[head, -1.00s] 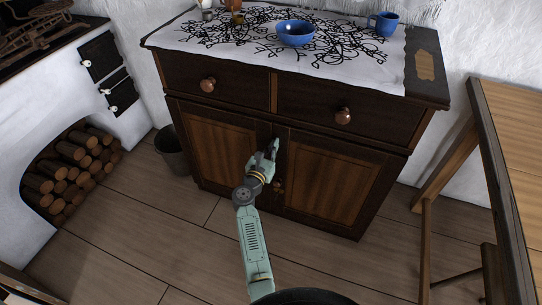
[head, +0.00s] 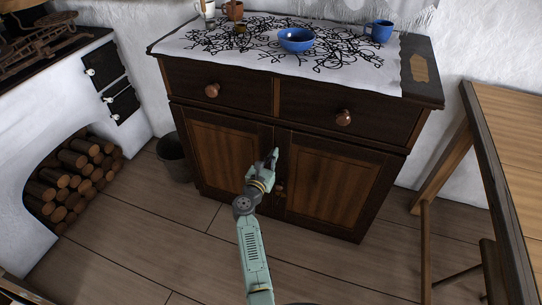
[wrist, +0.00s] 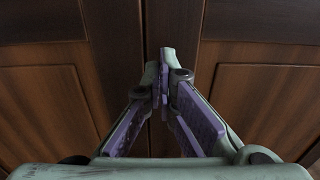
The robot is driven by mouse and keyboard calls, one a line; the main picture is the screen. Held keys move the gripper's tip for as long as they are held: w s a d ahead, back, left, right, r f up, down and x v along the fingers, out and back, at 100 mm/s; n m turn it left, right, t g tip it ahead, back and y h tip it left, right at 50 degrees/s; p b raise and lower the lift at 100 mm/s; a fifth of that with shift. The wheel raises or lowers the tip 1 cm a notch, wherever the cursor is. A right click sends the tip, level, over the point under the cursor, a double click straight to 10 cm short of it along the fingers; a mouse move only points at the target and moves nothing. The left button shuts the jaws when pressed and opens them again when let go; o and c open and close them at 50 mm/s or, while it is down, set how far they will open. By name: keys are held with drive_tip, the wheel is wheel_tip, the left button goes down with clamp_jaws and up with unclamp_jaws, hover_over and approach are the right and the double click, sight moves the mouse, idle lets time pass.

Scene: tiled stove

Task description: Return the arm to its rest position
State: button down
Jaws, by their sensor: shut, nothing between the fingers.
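My gripper (head: 273,157) is at the end of my pale green arm, in front of the dark wooden cabinet (head: 276,139). In the wrist view my gripper (wrist: 163,75) has its purple-padded fingers together at the tips, with nothing between them. Its tips point at the seam between the two cabinet doors, the left door (head: 222,155) and the right door (head: 335,185). Both doors are shut. I cannot tell whether the fingertips touch the wood.
A blue bowl (head: 296,40), a blue mug (head: 379,32) and brown cups stand on the cabinet's patterned cloth. A dark bucket (head: 174,158) stands left of the cabinet. Firewood (head: 72,180) fills the stove's niche. A wooden table (head: 515,150) is at right. The floor between is clear.

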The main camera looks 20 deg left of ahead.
drive_tip(key=s+b, duration=0.1)
drive_tip(key=s, duration=0.9)
drive_tip(key=shift+s+a, duration=0.25)
drive_tip(key=shift+a, duration=0.05)
